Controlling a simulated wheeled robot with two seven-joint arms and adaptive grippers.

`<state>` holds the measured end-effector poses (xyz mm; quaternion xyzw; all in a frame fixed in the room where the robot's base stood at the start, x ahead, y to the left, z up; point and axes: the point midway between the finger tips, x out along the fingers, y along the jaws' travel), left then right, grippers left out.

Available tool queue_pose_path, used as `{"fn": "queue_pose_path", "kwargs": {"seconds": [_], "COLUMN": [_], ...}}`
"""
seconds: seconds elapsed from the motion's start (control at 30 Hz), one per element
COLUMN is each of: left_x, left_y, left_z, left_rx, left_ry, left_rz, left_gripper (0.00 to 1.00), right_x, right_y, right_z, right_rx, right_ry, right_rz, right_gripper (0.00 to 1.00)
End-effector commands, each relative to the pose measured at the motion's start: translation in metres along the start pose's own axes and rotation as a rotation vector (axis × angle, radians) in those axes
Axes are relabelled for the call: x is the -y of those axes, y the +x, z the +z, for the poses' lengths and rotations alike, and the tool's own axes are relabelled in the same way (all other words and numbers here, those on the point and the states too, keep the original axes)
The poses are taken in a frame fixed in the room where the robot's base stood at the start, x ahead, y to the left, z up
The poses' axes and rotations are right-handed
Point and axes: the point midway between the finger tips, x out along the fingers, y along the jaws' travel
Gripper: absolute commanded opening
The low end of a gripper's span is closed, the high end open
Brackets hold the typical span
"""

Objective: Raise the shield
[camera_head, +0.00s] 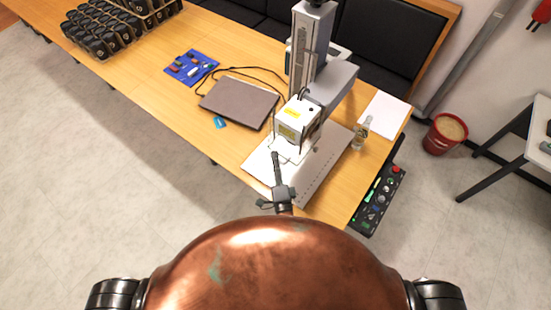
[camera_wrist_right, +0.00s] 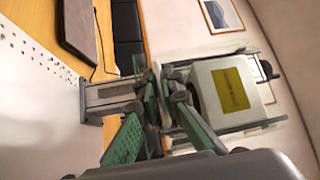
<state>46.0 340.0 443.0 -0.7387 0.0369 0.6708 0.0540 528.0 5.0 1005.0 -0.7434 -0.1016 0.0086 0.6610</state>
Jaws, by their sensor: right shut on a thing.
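The laser marker's white head (camera_head: 298,120), with a yellow label, hangs on its column over a pale perforated base plate (camera_head: 321,180). The shield (camera_head: 289,152) is a clear, thin-edged guard at the underside of the head. My right gripper (camera_head: 277,158) reaches in from below and is at the shield's near edge. In the right wrist view, the green fingers of this gripper (camera_wrist_right: 160,92) are shut on a thin part of the shield, beside the labelled head (camera_wrist_right: 231,88). My left gripper is not in view.
A closed laptop (camera_head: 238,102) and a blue mat with small items (camera_head: 191,67) lie on the wooden table to the left. A small bottle (camera_head: 361,133) and white paper (camera_head: 385,113) are right of the machine. A control box (camera_head: 377,200) hangs at the table's right edge.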

Motion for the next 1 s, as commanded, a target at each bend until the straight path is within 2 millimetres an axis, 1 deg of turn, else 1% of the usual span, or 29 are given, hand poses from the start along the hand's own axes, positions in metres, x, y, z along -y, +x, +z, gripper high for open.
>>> {"fn": "queue_pose_path", "kwargs": {"seconds": [0.23,0.27,0.5,0.8,0.87,0.97,1.0], "left_x": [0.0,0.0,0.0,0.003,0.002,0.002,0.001], "left_y": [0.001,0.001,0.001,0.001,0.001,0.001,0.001], "left_z": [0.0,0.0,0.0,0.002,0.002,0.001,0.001], "left_rx": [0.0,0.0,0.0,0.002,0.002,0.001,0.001], "left_ry": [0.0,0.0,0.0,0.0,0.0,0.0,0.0], "left_rz": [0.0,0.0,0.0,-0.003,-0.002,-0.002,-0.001], "left_gripper": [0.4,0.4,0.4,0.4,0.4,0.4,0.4], "right_x": [0.0,0.0,-0.001,-0.001,-0.002,-0.003,-0.002], "right_y": [0.0,0.0,0.0,-0.003,-0.007,-0.021,-0.029], "right_z": [0.001,0.001,0.001,0.0,0.0,0.0,0.001], "right_rx": [0.001,0.001,0.001,0.001,0.001,0.002,0.002], "right_ry": [0.001,0.001,0.0,-0.001,-0.002,-0.001,-0.002], "right_rz": [-0.001,-0.001,0.0,0.001,0.001,0.003,0.003], "right_gripper": [0.0,0.08,0.24,0.24,0.24,0.24,0.24]}}
